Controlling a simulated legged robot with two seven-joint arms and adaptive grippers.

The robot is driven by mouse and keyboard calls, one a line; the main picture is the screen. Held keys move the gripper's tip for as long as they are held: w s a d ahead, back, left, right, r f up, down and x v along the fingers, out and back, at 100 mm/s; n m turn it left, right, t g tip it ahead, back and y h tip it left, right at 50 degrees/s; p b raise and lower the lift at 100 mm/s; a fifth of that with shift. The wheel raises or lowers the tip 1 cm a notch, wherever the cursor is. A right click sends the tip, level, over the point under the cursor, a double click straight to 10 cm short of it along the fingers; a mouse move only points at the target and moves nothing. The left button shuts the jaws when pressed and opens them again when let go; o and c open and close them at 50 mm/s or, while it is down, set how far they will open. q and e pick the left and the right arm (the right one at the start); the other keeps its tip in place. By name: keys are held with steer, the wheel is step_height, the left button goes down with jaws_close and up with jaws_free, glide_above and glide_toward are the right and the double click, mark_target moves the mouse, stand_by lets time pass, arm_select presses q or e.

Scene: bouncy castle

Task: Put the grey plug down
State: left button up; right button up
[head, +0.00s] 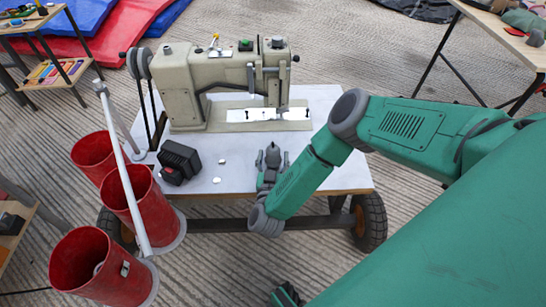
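My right arm comes in from the right and bends down, and its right gripper (272,160) points away from me over the front of the white table top (330,175). A small grey piece, which looks like the grey plug (272,154), shows between its two fingers. The gripper looks shut on it. The plug is small here, and I cannot tell whether it touches the table top.
A beige sewing machine (215,85) stands at the back of the table. A black box (180,161) and small white bits (217,180) lie left of the gripper. Red cylinders (130,200) with a white rod (125,175) stand left. The table top between box and gripper is mostly clear.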

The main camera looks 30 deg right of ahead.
steer(key=shift+r, duration=0.1)
steer(key=p+v, duration=1)
steer(key=v, duration=0.1)
steer(key=a+r+n+g+y, duration=0.15)
steer(key=a+n+y, duration=0.45)
steer(key=a+y, duration=0.6)
steer(key=s+d+r+g, duration=0.3)
steer(key=s+d+g, duration=0.1)
steer(key=s, duration=0.3)
steer(key=s+d+r+n+g, duration=0.1)
steer(key=s+d+r+g, duration=0.2)
steer(key=s+d, duration=0.3)
steer(key=s+d+r+n+g, duration=0.1)
steer(key=s+d+r+g, duration=0.3)
steer(key=s, duration=0.4)
steer(key=shift+s+d+g+h, duration=0.3)
steer(key=shift+d+g, duration=0.15)
steer(key=shift+d, duration=0.25)
steer(key=shift+r, duration=0.1)
